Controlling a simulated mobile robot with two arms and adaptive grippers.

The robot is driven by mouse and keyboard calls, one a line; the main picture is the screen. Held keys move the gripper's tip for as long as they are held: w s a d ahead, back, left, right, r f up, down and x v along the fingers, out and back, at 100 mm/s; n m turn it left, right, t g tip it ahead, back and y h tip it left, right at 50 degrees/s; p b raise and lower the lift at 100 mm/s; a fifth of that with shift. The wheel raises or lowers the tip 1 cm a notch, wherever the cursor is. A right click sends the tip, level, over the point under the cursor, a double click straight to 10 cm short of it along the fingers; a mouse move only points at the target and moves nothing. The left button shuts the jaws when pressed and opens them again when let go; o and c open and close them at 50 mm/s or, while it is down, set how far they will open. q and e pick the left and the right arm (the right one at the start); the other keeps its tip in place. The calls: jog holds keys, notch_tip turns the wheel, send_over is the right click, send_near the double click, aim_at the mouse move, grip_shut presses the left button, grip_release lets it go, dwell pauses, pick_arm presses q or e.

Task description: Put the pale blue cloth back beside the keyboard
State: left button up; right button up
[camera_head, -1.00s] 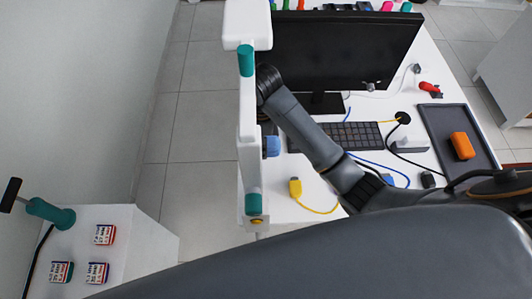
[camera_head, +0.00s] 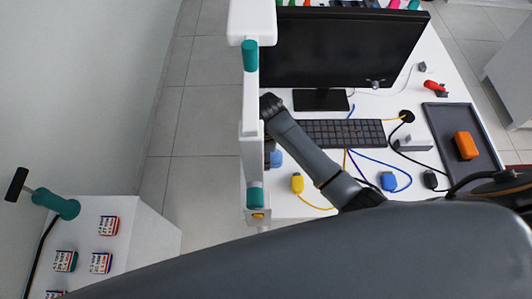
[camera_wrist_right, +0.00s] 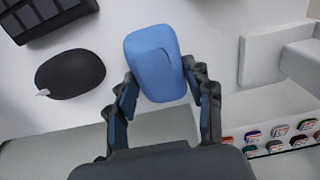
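The pale blue cloth (camera_wrist_right: 157,62) is a small folded block. In the wrist view it sits between the two fingers of my right gripper (camera_wrist_right: 159,84), which touch it on both sides. In the head view only a small part of the cloth (camera_head: 276,159) shows, right of a white post and left of the desk's front area. The cloth's height above the desk is unclear. My left gripper is not in view.
A white post (camera_head: 250,120) with teal parts stands in front of the desk's left side. A black oval object (camera_wrist_right: 70,74) lies near the cloth. Yellow (camera_head: 297,184) and blue (camera_head: 389,181) plugs with cables lie in front. A dark tray (camera_head: 484,150) holds an orange block.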

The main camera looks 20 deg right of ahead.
jog(key=o, duration=0.5)
jog(key=shift+c, duration=0.2)
notch_tip(320, 180, up, 6)
jog(key=shift+w+r+b, duration=0.1)
jog(key=shift+r+b, duration=0.05)
jog(key=shift+b, duration=0.8)
notch_tip(320, 180, up, 6)
jog(key=shift+f+p, duration=0.1)
jog(key=shift+p, duration=0.8)
